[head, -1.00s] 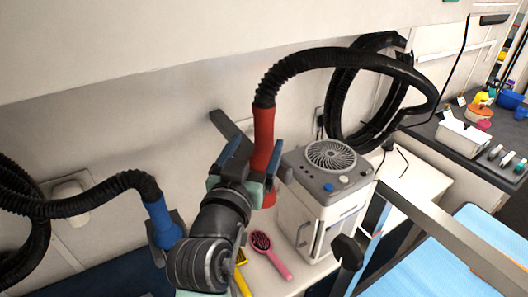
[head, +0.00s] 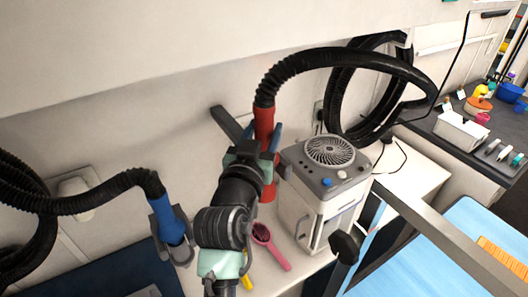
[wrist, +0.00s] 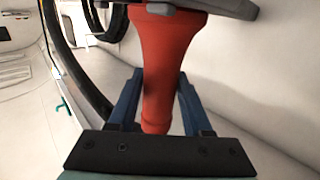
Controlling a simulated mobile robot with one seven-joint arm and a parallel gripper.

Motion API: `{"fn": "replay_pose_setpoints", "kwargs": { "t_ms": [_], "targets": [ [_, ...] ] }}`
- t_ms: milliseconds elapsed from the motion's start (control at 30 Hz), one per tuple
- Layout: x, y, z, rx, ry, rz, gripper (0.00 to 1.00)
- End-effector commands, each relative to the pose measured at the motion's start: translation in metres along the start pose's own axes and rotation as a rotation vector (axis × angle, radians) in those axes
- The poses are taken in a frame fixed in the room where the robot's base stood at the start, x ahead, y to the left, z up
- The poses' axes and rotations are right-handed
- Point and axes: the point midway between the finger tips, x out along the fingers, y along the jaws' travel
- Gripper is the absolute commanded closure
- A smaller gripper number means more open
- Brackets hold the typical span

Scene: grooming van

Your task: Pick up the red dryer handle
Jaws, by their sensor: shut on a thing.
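The red dryer handle (head: 264,128) hangs upright near the wall in the head view, with a black ribbed hose running from its top. It also fills the middle of the wrist view (wrist: 162,60), narrowing downward. My gripper (head: 262,142) is shut on the red handle, with its blue fingers on either side of it. The wrist view shows the two fingers (wrist: 157,100) flanking the lower part of the handle. My arm hides part of the handle's lower end in the head view.
A white dryer unit (head: 318,198) with a round grille stands close on the right. A blue dryer handle (head: 167,222) sits in a holder on the left. A pink brush (head: 270,246) lies below my gripper on the white surface. A blue table (head: 440,250) is at the lower right.

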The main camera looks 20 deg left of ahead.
Motion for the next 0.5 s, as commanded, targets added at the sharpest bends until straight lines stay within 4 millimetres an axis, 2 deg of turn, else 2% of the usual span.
{"fn": "replay_pose_setpoints", "kwargs": {
  "t_ms": [33,167,500],
  "targets": [
    [-0.0001,-0.0001,0.0001,0.000,0.000,0.000,0.78],
    [-0.0002,-0.0001,0.0001,0.000,0.000,0.000,1.00],
    [-0.0002,-0.0003,-0.0031,0.001,0.006,-0.001,1.00]
  ]
}}
